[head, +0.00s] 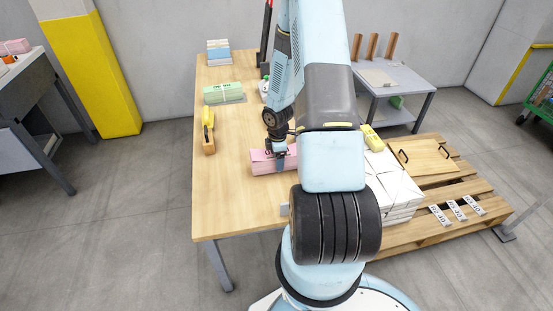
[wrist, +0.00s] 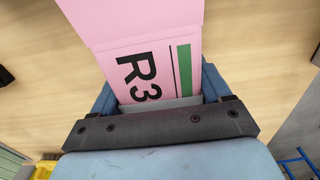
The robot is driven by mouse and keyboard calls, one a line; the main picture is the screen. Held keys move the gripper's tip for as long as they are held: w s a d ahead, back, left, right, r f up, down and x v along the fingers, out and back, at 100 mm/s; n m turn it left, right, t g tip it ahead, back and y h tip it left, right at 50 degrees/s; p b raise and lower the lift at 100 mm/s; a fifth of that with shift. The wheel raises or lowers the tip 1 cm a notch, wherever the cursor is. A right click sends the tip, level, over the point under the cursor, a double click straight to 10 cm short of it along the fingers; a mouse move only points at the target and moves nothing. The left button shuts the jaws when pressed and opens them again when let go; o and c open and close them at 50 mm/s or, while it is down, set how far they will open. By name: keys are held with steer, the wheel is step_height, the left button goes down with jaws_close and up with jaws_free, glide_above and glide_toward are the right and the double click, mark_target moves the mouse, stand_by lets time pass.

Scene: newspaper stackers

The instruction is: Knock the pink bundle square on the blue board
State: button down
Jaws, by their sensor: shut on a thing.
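The pink bundle (head: 262,163) is on or just above the wooden table, at its right side, partly hidden by my arm. In the wrist view the bundle (wrist: 150,62) shows a label with "R3" and a green bar. My gripper (head: 279,158) is shut on the bundle, with a finger at each side of it in the wrist view (wrist: 158,100). I cannot tell whether the bundle touches the table. I cannot clearly make out the blue board; a small grey-blue edge (head: 284,209) shows beside my arm.
On the wooden table (head: 222,215) are a green bundle (head: 223,93), a white-and-blue stack (head: 218,53) and a yellow-handled tool in a wooden holder (head: 208,140). White stacks (head: 398,190) stand on a pallet (head: 450,228) at right. The table's front left is clear.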

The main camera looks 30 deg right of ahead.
steer(key=shift+s+d, duration=0.25)
steer(key=shift+d, duration=0.6)
stand_by(1.1)
steer(key=shift+a, duration=0.2)
steer(key=shift+w+a, duration=0.3)
steer(key=shift+a, duration=0.5)
steer(key=shift+w+a, duration=0.3)
steer(key=shift+a, duration=0.5)
steer(key=shift+r, duration=0.15)
steer(key=shift+r, duration=2.9)
